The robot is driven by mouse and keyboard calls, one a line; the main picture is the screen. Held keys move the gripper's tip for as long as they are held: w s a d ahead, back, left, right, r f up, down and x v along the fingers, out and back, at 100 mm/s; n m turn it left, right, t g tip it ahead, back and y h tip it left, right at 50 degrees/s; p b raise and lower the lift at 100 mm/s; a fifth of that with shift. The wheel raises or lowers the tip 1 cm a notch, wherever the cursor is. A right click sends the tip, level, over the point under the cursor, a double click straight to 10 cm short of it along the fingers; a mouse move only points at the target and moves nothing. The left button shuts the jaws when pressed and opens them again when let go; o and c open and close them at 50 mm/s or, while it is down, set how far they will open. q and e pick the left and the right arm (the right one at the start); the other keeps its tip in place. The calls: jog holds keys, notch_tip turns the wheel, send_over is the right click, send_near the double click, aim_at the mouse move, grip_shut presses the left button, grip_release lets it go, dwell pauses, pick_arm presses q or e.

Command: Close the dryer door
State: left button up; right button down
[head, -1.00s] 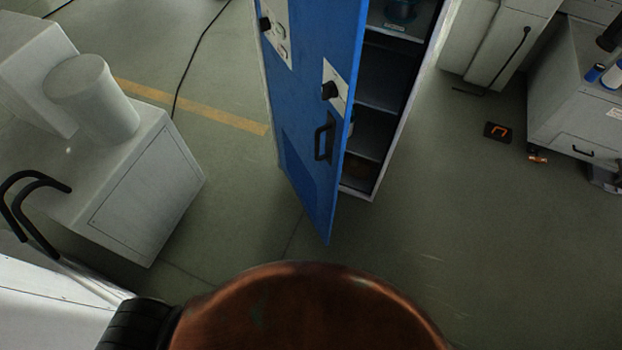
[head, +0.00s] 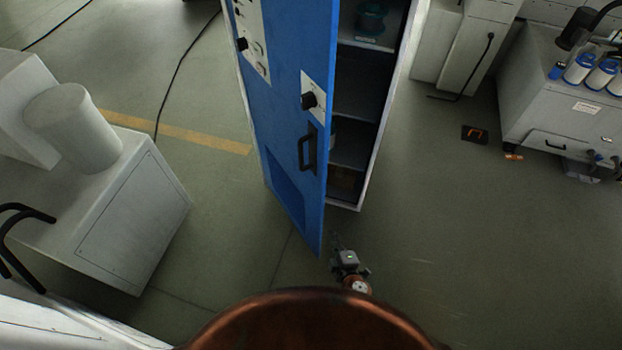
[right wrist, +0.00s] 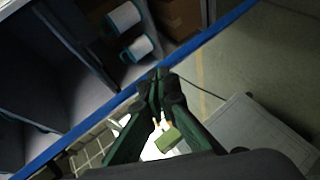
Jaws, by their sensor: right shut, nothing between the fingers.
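The blue dryer door (head: 285,110) stands open in the head view, with a black handle (head: 307,150) and a dark knob on its face. Its edge crosses the right wrist view (right wrist: 226,24) as a diagonal blue strip. Behind it the dryer cabinet (head: 375,150) shows open shelves. My right gripper (head: 336,240) is shut and empty, just right of the door's lower free corner in the head view. In the right wrist view its closed fingertips (right wrist: 158,76) overlap the door edge; I cannot tell whether they touch it. My left gripper is out of view.
A grey machine with a cylinder (head: 75,130) stands at the left. A grey cabinet (head: 560,110) with blue-and-white bottles stands at the right. The floor (head: 450,230) right of the dryer is mostly clear. White-and-teal rolls (right wrist: 124,18) lie inside the dryer.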

jog(key=a+r+n+t+y, duration=0.15)
jog(key=a+r, duration=0.25)
jog(key=r, duration=0.7)
jog(key=a+r+n+t+y, duration=0.1)
jog(key=a+r+n+t, duration=0.3)
jog(key=r, duration=0.6)
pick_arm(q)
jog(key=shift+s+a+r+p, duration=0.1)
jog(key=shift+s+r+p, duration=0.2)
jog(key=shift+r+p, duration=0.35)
pick_arm(e)
jog(key=m+g, duration=0.1)
send_over(311, 179)
jog(key=s, duration=0.3)
jog(key=shift+s+a+r, duration=0.15)
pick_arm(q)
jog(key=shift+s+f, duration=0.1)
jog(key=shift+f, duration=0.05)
pick_arm(e)
jog(key=shift+g+y, duration=0.25)
